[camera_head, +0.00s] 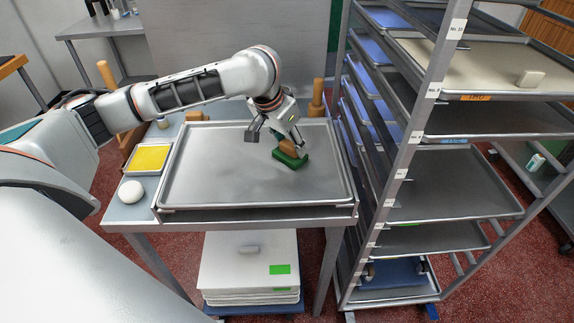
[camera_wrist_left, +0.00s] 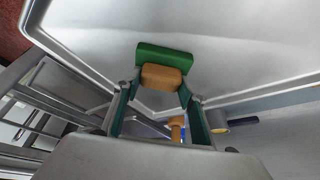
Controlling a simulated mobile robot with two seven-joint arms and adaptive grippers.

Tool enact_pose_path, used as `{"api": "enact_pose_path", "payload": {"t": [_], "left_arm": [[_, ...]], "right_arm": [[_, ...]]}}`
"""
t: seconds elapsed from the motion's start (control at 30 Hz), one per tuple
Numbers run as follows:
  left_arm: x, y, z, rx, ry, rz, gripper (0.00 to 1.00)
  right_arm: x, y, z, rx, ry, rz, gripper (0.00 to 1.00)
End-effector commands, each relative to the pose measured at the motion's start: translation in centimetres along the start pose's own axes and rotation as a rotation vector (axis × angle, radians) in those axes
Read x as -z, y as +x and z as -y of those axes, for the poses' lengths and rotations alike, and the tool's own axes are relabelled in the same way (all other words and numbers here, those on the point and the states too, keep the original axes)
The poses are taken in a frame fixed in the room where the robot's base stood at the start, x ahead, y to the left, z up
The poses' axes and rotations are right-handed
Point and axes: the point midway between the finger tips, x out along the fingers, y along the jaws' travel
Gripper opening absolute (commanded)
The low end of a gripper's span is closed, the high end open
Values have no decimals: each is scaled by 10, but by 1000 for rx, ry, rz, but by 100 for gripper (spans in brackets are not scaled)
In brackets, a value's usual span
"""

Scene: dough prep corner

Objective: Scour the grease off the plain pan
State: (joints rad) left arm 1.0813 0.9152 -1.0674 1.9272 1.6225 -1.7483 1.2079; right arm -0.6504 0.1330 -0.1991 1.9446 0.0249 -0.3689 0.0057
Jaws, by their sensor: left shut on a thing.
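The plain pan (camera_head: 220,180) is a wide, shallow grey metal tray lying flat on the work table. My left gripper (camera_head: 278,141) is over the right half of the pan, shut on a scrubber with a brown handle and a green pad (camera_head: 289,159). The pad is at the pan's surface; I cannot tell whether it touches. In the left wrist view the scrubber (camera_wrist_left: 163,57) sits between the fingers of the left gripper (camera_wrist_left: 161,88), above the bare pan floor (camera_wrist_left: 240,55). No clear grease marks show on the pan. My right gripper is not in view.
A tall rack (camera_head: 405,155) with several trays stands close on the right. A yellow-filled tray (camera_head: 150,158) and a white round thing (camera_head: 131,192) lie left of the pan. A wooden cylinder (camera_head: 317,97) stands behind its right back corner. White stacked slabs (camera_head: 250,275) are below the table.

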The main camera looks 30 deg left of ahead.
Motion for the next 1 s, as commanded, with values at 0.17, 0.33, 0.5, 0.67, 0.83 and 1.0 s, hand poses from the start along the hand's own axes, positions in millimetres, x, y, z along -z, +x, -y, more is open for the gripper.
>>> {"api": "enact_pose_path", "payload": {"t": [0.17, 0.33, 0.5, 0.67, 0.83, 1.0], "left_arm": [[1, 2, -3, 0, 0, 2, 15], [1, 2, -2, 0, 0, 2, 15], [-6, -1, 6, 2, -1, 3, 15], [-16, -5, 17, 3, -1, 3, 15], [-23, -8, 24, 2, -1, 3, 15], [-24, -9, 25, 2, 1, 2, 15]], "right_arm": [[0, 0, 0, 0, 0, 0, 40], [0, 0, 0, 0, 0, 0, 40], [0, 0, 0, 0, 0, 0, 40], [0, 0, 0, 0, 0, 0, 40], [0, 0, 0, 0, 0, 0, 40], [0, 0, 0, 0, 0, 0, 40]]}}
